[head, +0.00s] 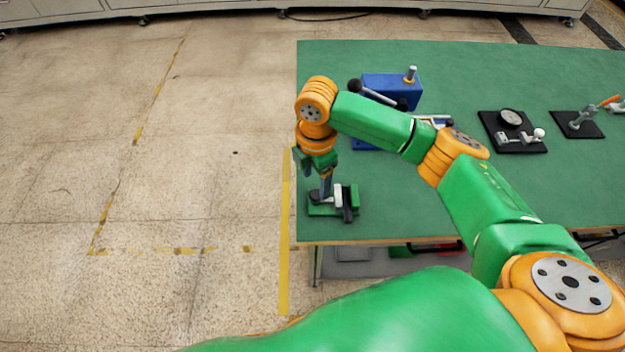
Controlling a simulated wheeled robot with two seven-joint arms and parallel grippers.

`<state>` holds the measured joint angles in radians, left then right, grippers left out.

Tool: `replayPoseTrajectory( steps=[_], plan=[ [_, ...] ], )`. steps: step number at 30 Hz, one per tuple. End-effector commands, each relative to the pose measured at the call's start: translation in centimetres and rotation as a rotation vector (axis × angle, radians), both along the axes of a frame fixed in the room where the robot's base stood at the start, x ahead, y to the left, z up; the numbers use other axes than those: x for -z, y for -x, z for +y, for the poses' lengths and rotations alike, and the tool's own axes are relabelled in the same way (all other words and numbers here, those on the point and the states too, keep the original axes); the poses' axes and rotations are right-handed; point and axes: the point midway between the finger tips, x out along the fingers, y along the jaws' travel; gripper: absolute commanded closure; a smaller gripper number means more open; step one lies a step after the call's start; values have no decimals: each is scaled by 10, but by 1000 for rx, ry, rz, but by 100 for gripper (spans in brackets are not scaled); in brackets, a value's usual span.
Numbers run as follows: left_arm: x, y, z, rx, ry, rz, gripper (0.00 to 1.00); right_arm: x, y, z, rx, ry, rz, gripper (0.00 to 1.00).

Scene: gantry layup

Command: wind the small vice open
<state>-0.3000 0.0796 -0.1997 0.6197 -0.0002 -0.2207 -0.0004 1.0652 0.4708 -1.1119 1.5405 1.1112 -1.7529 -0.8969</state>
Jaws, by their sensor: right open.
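My right gripper (326,190) points down at the left front corner of the green table, at a small fixture (347,213) with a green base, pale block and dark bar. Its fingers are open and overlap the fixture; I cannot tell whether they touch it. A blue vice-like device (385,84) stands farther back, with an upright grey peg and a slanted grey bar with black knobs. My right forearm hides part of it. I cannot tell for certain which of the two is the small vice. My left gripper is not in view.
The green table (480,75) has free room at the back and the right front. Black plates with a clamp and dial (515,148) and an orange-handled clamp (578,136) lie to the right. Open floor with yellow tape (284,240) lies left of the table.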

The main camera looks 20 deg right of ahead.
Motion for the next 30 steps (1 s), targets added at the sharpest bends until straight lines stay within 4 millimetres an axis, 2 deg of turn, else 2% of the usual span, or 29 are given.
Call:
replayPoseTrajectory(
  steps=[3, 6, 14, 17, 22, 30],
  plan=[
    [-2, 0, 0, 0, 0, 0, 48, 23, 1, 0, 1, 0, 2, 31],
    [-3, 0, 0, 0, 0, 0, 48, 35, 1, 1, 1, -1, 0, 31],
    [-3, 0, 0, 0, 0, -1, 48, 40, 0, 1, 1, -2, -4, 31],
    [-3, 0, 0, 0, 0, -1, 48, 40, 0, 1, 1, -2, -4, 52],
    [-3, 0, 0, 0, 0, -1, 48, 40, 0, 1, 1, -2, -4, 98],
    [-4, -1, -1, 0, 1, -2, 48, 39, 0, 1, -14, -2, -3, 100]
  ],
)
